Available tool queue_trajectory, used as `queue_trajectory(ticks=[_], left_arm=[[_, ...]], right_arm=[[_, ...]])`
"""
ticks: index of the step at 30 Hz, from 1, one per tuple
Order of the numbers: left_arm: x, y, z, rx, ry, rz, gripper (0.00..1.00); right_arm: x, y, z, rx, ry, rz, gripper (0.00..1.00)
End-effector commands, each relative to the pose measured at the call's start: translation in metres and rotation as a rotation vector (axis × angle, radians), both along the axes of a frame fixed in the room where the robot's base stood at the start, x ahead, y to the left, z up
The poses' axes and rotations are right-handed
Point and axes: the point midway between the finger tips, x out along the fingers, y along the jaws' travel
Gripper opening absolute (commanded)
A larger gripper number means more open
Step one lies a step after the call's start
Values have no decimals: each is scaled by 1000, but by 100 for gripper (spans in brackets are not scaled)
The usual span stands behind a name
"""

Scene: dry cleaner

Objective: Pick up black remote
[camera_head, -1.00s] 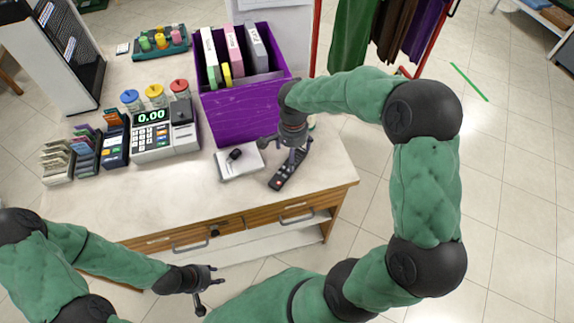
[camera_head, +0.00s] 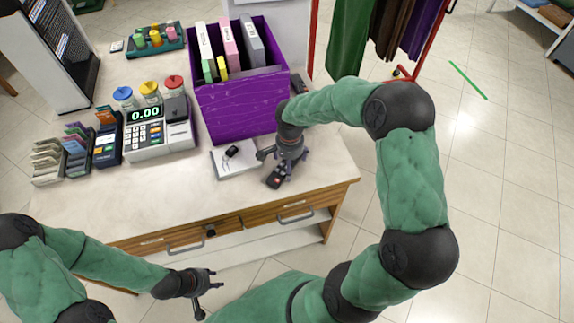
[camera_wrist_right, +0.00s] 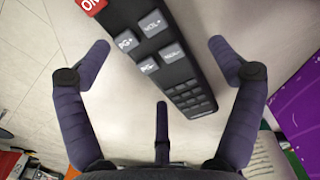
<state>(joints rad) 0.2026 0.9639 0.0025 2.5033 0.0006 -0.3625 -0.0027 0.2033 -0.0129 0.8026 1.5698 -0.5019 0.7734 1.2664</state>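The black remote (camera_head: 276,180) lies on the counter near its front right part, partly hidden under my right gripper (camera_head: 282,158) in the head view. In the right wrist view the remote (camera_wrist_right: 165,50) runs diagonally, with grey buttons and a red button at its top end. My right gripper (camera_wrist_right: 160,70) is open just above it, its fingers spread on both sides of the remote and not closed on it. My left gripper (camera_head: 205,285) is empty, in front of the counter's drawers, with its fingers apart.
A purple box (camera_head: 240,110) with binders stands behind the right gripper. A white notepad (camera_head: 234,165) with a small black object on it lies left of the remote. A cash register (camera_head: 158,137) stands further left. The counter's front left (camera_head: 120,205) is clear.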

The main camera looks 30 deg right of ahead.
Motion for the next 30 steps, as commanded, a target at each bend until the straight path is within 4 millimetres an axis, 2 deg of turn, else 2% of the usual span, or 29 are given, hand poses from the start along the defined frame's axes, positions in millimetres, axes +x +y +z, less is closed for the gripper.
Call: queue_trajectory(ticks=[1, 6, 7, 20, 27, 30], left_arm=[[0, 0, 0, 0, 0, 0, 40], [0, 0, 0, 0, 0, 0, 40], [0, 0, 0, 0, 0, 0, 40], [0, 0, 2, 0, 0, 0, 40], [0, 0, 12, 0, 0, 0, 40], [0, 0, 19, 0, 0, 0, 40]], right_arm=[[0, 0, 0, 0, 0, 0, 81], [0, 0, 0, 0, 0, 0, 33], [0, 0, 0, 0, 0, 0, 26], [0, 0, 6, 0, -1, 0, 26], [1, 0, 33, 0, -2, 0, 26], [-9, 8, 49, 0, -2, 2, 26]])
